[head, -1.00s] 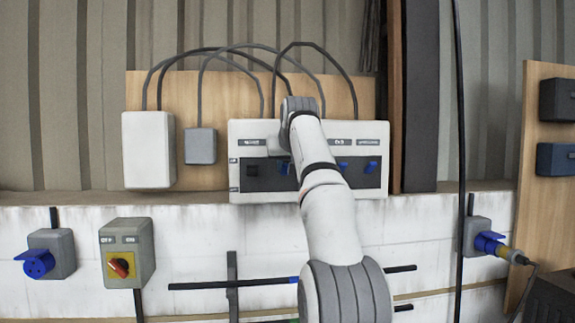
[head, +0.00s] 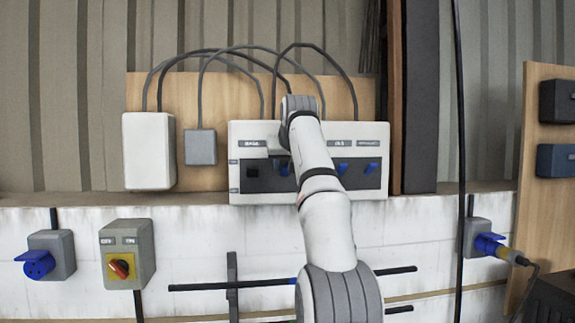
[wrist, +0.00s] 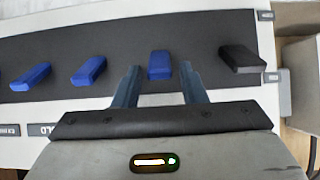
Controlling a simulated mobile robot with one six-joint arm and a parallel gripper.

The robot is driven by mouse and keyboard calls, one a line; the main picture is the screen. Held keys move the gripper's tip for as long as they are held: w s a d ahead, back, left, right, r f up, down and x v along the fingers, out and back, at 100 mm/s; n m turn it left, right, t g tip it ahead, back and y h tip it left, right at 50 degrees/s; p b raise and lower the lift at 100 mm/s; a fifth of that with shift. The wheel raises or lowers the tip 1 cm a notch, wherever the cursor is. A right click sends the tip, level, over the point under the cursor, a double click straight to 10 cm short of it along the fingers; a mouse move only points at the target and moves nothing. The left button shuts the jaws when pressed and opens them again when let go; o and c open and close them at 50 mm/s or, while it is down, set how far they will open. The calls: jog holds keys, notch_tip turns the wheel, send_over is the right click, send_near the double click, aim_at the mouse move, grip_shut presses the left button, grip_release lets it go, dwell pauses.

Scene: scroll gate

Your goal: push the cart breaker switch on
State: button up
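The breaker panel (head: 236,196) is a white box on the wooden board, with a dark strip holding a row of switches. In the head view a black switch (head: 252,172) is at the left and blue switches (head: 342,168) are further right. The wrist view shows the row reversed, with the black switch (wrist: 242,58) at the right. My gripper (wrist: 161,72) is open, its two fingers apart on either side of the blue switch (wrist: 160,62) beside the black one. Contact cannot be told. The labels are too small to tell which switch is the cart's; my arm hides some.
A white box (head: 149,150) and a small grey box (head: 200,147) are left of the panel, with cables arching above. Below are a blue socket (head: 37,263), a red rotary switch (head: 119,267) and a plugged socket (head: 482,240). Dark horizontal bars (head: 215,286) cross behind my arm.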

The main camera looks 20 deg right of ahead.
jog(key=shift+o, duration=0.4)
jog(key=v, duration=0.7)
jog(key=shift+s, duration=0.3)
jog(key=shift+a+r, duration=0.1)
jog(key=shift+a, duration=0.05)
jog(key=s+a+f+g+b, duration=0.2)
jog(key=s+a+f, duration=0.2)
jog(key=s+f, duration=0.8)
jog(key=s+a+f+n+g+y+b, duration=0.1)
jog(key=s+a+f+g+b, duration=0.1)
jog(key=s+f, duration=1)
jog(key=s+a+f+n+g+y+b, duration=0.1)
jog(key=s+a+f+g+b, duration=0.2)
jog(key=f, duration=2.5)
jog(key=s+a+b, duration=0.1)
jog(key=s+a, duration=0.3)
jog(key=s, duration=0.5)
jog(key=shift+f, duration=0.2)
